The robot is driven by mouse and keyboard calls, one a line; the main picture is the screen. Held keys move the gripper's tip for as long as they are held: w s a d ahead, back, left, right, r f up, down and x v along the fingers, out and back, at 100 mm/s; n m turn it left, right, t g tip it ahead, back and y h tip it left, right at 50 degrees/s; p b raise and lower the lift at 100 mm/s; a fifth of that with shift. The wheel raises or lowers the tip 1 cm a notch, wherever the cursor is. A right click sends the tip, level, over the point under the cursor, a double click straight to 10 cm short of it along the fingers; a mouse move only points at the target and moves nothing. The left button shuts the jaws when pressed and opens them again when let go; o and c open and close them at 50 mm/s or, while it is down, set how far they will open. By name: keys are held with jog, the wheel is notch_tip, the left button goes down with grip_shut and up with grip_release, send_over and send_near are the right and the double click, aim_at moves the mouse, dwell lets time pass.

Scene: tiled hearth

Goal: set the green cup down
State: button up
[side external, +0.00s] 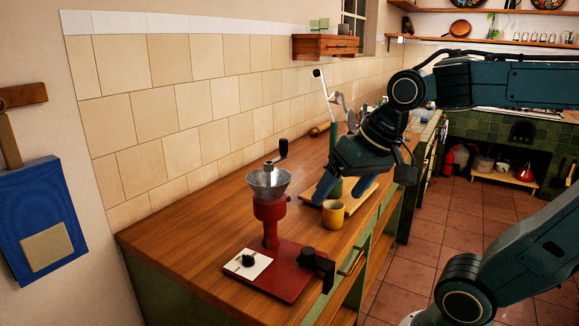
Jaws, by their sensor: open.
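My gripper (344,192) points down over the wooden counter, with its two blue fingers apart. A green piece (337,188) shows between the fingers, low above or on the wooden board (364,204). It may be the green cup or the lower part of a tall green object (333,138) behind my gripper; I cannot tell which. My gripper hides most of this area, and contact with the fingers is unclear. A yellow mug (333,213) stands upright just in front of the fingers.
A red hand grinder (269,215) with a metal hopper stands on a red base (290,283) at the counter's near end. The counter's left middle (200,227) is clear. A tiled wall bounds the back.

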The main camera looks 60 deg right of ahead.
jog(key=s+n, duration=0.1)
jog(key=s+a+f+n, duration=0.1)
jog(key=s+n, duration=0.1)
jog(key=s+a+f+n, duration=0.1)
jog(key=s+n, duration=0.1)
jog(key=shift+f, duration=0.15)
dwell(1.2)
